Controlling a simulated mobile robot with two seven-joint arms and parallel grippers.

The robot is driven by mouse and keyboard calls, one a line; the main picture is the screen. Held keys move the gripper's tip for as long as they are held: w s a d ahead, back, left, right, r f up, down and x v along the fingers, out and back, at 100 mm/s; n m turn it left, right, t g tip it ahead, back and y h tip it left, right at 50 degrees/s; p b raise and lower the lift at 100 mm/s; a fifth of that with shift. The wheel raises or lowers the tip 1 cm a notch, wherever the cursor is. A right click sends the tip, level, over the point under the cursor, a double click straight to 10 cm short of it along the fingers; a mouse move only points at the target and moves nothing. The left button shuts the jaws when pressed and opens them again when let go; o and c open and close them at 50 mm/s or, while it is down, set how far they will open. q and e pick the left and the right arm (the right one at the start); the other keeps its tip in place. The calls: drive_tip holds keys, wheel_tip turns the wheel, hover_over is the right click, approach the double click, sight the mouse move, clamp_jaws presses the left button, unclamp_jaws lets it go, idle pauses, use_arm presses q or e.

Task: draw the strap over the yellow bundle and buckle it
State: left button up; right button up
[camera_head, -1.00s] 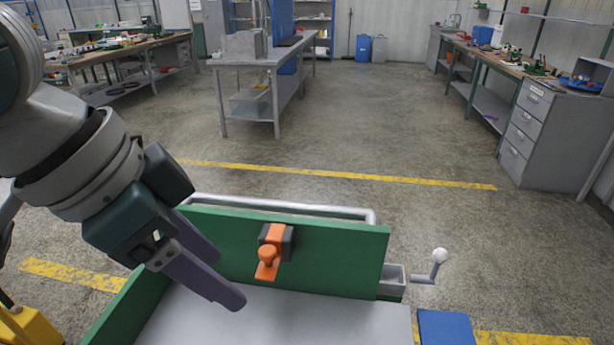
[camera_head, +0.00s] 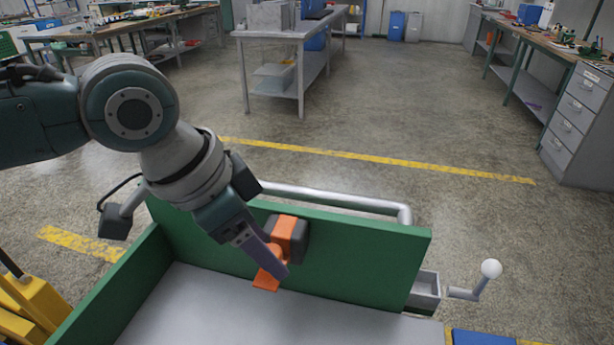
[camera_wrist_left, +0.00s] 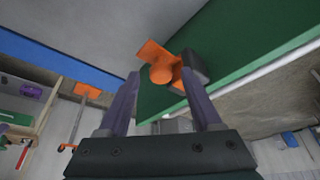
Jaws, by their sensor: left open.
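An orange piece (camera_head: 265,282) with a tab and a round knob is set on a dark block (camera_head: 300,240) on the green panel (camera_head: 365,258). I cannot tell whether it is the strap's end or the buckle. My left gripper (camera_head: 277,270) is open in front of it and hides part of it. In the left wrist view the orange piece (camera_wrist_left: 160,72) appears between the two spread fingertips. I cannot tell whether they touch it. No yellow hose bundle can be made out. My right gripper is not in view.
A grey bed (camera_head: 230,315) lies inside the green panels. A crank with a white knob (camera_head: 491,268) sticks out at the right. Yellow blocky parts (camera_head: 30,305) stand at lower left. In the left wrist view another orange tab (camera_wrist_left: 87,90) sits on a grey rod.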

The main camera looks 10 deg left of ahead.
use_arm(q)
drive_tip(key=shift+w+d+f, duration=0.1)
drive_tip(key=shift+f, duration=0.15)
clamp_jaws()
idle(0.4)
idle(0.9)
